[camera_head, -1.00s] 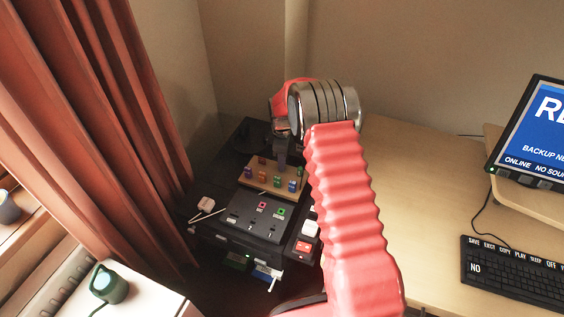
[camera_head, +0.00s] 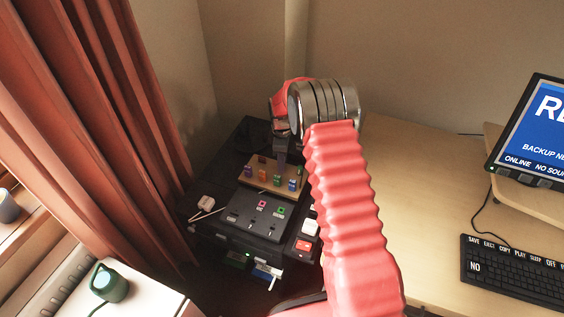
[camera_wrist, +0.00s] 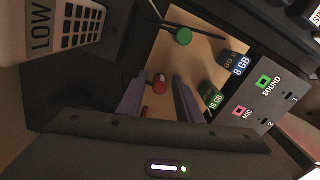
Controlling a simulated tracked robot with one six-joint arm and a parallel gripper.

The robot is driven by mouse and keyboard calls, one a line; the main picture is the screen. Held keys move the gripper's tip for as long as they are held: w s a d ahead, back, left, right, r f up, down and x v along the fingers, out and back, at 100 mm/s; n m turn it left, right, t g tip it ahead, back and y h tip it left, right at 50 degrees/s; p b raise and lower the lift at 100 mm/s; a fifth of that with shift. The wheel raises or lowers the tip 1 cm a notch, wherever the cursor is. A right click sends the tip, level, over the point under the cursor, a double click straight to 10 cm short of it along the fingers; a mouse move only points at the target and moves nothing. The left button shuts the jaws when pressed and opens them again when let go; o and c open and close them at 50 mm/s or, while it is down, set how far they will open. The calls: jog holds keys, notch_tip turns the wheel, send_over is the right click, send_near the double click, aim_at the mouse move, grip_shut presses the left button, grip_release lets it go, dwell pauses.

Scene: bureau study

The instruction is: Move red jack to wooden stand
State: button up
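The wooden stand (camera_head: 254,172) is a tan board on the dark desk unit, with several small coloured pieces on it. It fills the middle of the wrist view (camera_wrist: 197,52). The red jack (camera_wrist: 160,87), with a pale end, shows over the tan board between my fingertips. I cannot tell whether it touches the board. My gripper (camera_wrist: 160,78) is open, with a visible gap on both sides of the jack. In the head view my gripper (camera_head: 281,157) points down over the back of the stand, and the red jack cannot be made out there.
A green jack (camera_wrist: 183,36) and memory sticks labelled 8 GB (camera_wrist: 238,66) and 16 GB (camera_wrist: 214,101) stand near the fingers. A black panel (camera_head: 256,211) with pink and green sockets lies in front of the stand. A keypad device (camera_wrist: 65,27) is at upper left.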

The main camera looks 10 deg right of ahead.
jog(key=shift+o, duration=0.3)
notch_tip(320, 180, up, 14)
jog(key=shift+f, duration=0.15)
dwell(0.5)
dwell(0.4)
